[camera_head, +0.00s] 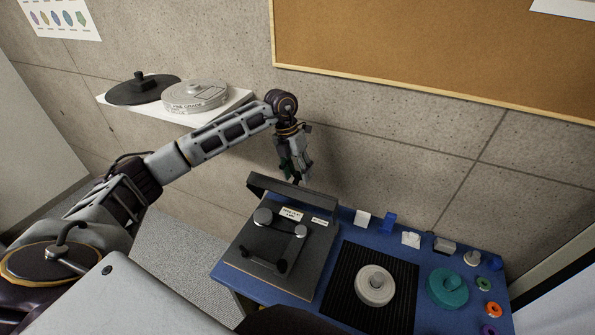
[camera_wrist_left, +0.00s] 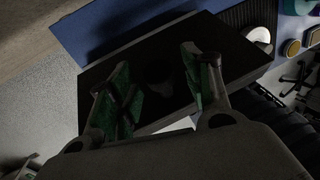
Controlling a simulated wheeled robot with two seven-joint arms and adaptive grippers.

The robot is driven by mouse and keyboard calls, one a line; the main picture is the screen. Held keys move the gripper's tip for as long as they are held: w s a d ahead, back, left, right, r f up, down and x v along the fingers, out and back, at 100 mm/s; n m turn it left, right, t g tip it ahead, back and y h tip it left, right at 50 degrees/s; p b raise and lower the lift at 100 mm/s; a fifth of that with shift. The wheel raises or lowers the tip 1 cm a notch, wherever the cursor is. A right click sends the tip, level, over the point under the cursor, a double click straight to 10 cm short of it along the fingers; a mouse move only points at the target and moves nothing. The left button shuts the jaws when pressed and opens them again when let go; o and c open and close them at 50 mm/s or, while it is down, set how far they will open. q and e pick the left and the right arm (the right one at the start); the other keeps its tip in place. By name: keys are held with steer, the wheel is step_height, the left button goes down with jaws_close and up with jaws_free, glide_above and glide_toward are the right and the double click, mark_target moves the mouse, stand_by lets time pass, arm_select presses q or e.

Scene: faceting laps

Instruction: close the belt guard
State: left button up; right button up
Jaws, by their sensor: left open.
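The belt guard (camera_head: 290,197) is a dark grey lid, raised along the back edge of the grey machine box (camera_head: 318,262). My right gripper is out of sight.
The machine stands on a blue bench top (camera_head: 432,312). To its right is a black ribbed mat (camera_head: 405,272) with a pale disc (camera_head: 375,286). A teal disc (camera_head: 447,288) and small parts lie further right. A wall shelf (camera_head: 240,98) holds laps near my left arm.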

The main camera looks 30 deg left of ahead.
arm_select(q)
steer(key=shift+f, duration=0.1)
steer(key=shift+c, duration=0.4)
jaws_close()
